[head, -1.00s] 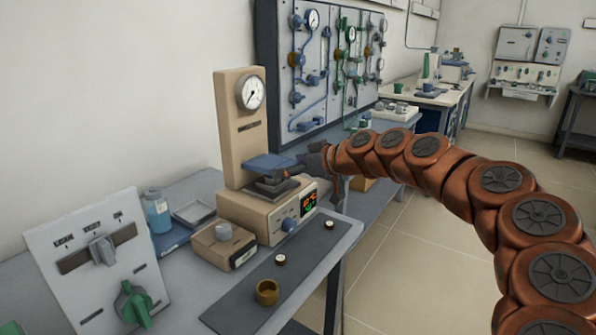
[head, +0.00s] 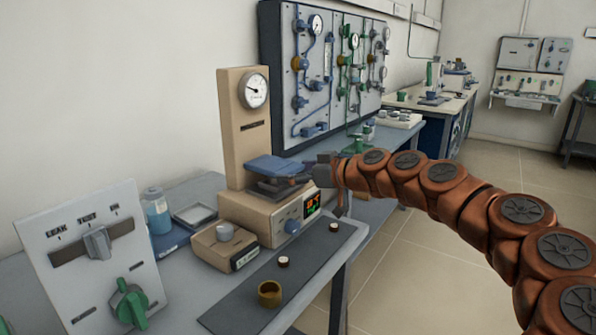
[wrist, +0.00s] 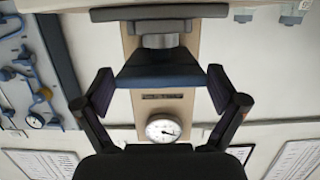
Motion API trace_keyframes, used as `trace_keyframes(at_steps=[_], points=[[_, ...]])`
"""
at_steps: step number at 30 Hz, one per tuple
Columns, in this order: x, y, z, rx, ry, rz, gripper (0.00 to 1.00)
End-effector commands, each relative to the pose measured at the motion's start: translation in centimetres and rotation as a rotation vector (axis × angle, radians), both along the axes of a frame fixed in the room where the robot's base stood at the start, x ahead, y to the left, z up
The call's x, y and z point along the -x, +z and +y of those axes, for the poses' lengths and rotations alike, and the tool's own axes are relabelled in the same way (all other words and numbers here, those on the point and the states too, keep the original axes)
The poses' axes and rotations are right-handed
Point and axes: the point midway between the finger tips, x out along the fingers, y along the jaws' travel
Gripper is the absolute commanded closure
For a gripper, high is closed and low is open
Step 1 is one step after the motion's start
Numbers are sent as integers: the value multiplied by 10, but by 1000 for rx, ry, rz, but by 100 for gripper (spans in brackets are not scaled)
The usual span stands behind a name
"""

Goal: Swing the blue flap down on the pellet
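The blue flap (head: 272,167) is on the beige press, above a dark stepped plate (head: 268,188), and looks slightly tilted. A gap shows between flap and plate. I cannot make out the pellet on the plate; the flap and my gripper may hide it. My gripper (head: 298,182) is at the flap's right front edge. In the upside-down wrist view the flap (wrist: 155,70) lies between the two spread fingers of my gripper (wrist: 158,90), one on each side. I cannot tell whether they touch it.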

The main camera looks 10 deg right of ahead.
Motion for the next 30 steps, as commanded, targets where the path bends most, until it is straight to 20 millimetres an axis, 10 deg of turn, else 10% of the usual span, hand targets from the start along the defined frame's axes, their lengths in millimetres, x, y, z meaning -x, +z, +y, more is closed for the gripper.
trace_keyframes(at_steps=[14, 30], points=[[5, 3, -4, -5, -2, -1, 0], [65, 21, -57, -3, -2, -1, 0]])
